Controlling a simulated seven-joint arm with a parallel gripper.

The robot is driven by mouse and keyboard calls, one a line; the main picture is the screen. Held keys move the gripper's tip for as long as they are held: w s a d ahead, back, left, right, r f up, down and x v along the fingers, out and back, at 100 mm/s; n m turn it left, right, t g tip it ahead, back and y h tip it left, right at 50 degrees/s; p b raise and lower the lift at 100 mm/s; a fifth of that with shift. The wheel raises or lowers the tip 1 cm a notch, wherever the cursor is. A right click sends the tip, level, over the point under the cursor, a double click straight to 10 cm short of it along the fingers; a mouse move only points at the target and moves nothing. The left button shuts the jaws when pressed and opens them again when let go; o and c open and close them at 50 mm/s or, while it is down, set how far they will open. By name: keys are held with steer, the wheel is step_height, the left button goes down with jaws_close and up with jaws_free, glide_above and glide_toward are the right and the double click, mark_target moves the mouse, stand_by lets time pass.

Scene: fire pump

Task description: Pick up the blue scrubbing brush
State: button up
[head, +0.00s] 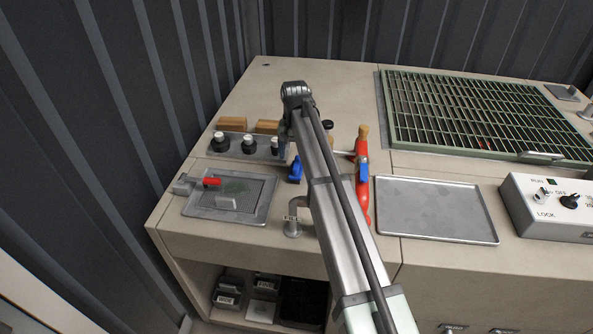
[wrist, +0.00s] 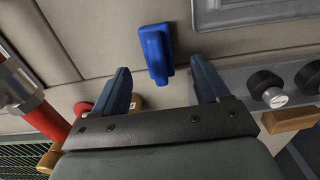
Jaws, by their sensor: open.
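The blue scrubbing brush (head: 296,170) lies on the beige bench top, just left of my arm in the head view, which partly hides the area around it. In the wrist view the blue brush (wrist: 155,50) shows whole or nearly so, ahead of the gap between my fingers. My gripper (wrist: 162,72) is open and empty, with one finger on each side of the brush's lower end in the picture. I cannot tell how high the fingers are above the bench. In the head view my gripper is mostly hidden behind my arm.
Black-capped knobs on a grey strip (head: 248,145) and wooden blocks (head: 230,124) stand left of the brush.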

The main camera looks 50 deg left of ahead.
mark_target(297, 161)
steer(key=shift+w+a+f, duration=0.1)
steer(key=shift+w+f, duration=0.1)
steer(key=shift+f, duration=1.35)
steer(key=shift+w+f, duration=0.15)
steer(key=shift+f, duration=1.4)
steer(key=c, duration=1.2)
steer(key=shift+r, duration=0.1)
step_height(297, 161, up, 10)
steer(key=shift+f, duration=0.1)
